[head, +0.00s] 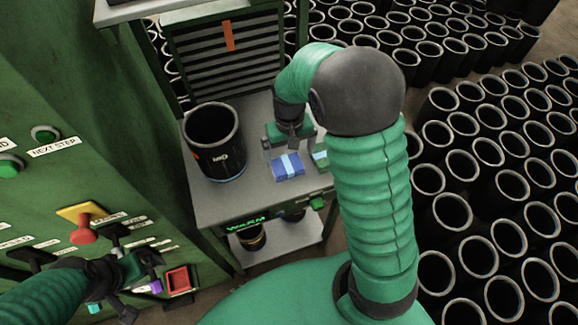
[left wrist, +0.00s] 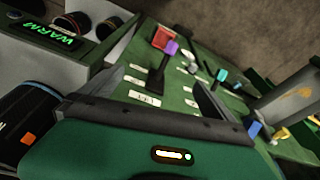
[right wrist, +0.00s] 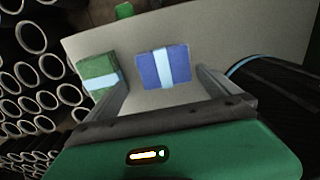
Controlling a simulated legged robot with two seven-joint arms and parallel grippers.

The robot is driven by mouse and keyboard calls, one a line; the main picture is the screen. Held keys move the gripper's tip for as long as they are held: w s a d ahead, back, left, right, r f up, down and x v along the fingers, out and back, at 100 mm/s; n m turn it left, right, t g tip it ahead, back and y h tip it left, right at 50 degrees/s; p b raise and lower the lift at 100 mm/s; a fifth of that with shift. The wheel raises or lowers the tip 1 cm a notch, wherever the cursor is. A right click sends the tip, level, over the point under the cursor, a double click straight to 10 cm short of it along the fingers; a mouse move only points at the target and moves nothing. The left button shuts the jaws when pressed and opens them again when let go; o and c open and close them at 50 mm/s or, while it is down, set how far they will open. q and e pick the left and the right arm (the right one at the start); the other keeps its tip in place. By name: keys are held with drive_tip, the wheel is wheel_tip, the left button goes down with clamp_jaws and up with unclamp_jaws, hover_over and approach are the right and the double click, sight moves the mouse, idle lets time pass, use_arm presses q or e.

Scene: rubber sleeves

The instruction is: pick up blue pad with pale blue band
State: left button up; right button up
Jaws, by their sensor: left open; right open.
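The blue pad with a pale blue band (head: 288,167) lies on the grey tabletop, right of a large black sleeve. In the right wrist view the blue pad (right wrist: 163,67) sits ahead of my right gripper, between the lines of its two fingers. My right gripper (head: 286,147) is open and empty, just behind the pad in the head view; I cannot tell its exact height above the table. My left gripper (head: 139,287) is open and empty by the green control panel, and its fingers show in the left wrist view (left wrist: 160,90).
A green pad with a pale band (right wrist: 98,75) lies beside the blue one. The black sleeve (head: 215,142) stands upright on the table (head: 222,195). The green panel has a red button (head: 82,235) and levers. Many black sleeves (head: 468,210) fill the floor at right.

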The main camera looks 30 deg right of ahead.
sight(287, 164)
drive_tip(key=f, duration=0.2)
drive_tip(key=a+f, duration=0.1)
drive_tip(key=f, duration=0.1)
drive_tip(key=shift+s+f+b, duration=0.1)
drive_tip(key=shift+s+b, duration=0.05)
drive_tip(key=shift+b, duration=0.15)
drive_tip(key=shift+a+f, duration=0.2)
drive_tip(key=shift+f, duration=0.15)
drive_tip(key=shift+d, duration=0.2)
drive_tip(key=shift+c, duration=0.6)
drive_tip(key=shift+d, duration=0.2)
drive_tip(key=c, duration=0.5)
drive_tip(key=shift+a, duration=0.15)
drive_tip(key=c, duration=0.7)
drive_tip(key=shift+a, duration=0.1)
